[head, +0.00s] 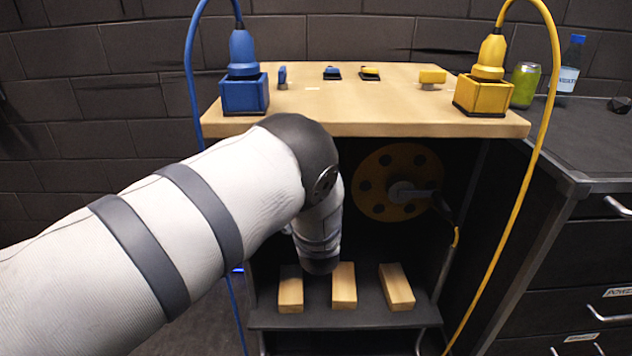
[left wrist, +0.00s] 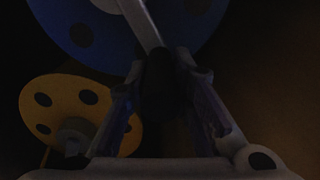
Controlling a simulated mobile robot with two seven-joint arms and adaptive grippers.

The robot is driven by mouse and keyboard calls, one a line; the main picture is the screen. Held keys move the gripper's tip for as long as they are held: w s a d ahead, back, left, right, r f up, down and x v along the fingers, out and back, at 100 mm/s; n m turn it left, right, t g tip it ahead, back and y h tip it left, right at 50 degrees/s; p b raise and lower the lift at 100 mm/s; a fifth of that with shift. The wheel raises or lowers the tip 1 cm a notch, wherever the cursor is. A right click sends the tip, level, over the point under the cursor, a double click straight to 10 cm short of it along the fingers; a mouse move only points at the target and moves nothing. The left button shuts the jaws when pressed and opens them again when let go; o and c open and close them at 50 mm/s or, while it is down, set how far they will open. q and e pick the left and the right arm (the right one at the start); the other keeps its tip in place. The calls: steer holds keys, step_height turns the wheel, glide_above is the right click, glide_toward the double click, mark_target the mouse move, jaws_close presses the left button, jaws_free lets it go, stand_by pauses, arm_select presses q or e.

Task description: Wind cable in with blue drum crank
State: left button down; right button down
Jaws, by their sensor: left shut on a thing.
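The blue drum (left wrist: 85,38) fills the top of the left wrist view, cut off by the upper edge. Its grey crank arm (left wrist: 145,24) slants down to a dark handle (left wrist: 162,95). My left gripper (left wrist: 163,76) is shut on that handle, with a finger on each side. The picture is dark there. In the head view my left arm reaches down into the cabinet and hides the blue drum and the gripper. The blue cable (head: 189,70) rises from a blue plug (head: 243,52) in a blue socket box (head: 245,95). My right gripper is not in view.
A yellow drum (head: 377,195) with its own grey crank sits close by on the right. Several wooden blocks lie on the lower shelf (head: 365,318). Small blue and yellow pieces sit on the wooden top (head: 330,112). A yellow cable (head: 548,90) hangs at the right.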

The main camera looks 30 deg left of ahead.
arm_select(q)
steer(key=shift+d+f, duration=0.15)
steer(key=shift+d, duration=0.05)
steer(key=c, duration=1.4)
jaws_free()
steer(key=shift+w, duration=0.1)
steer(key=v, duration=1.2)
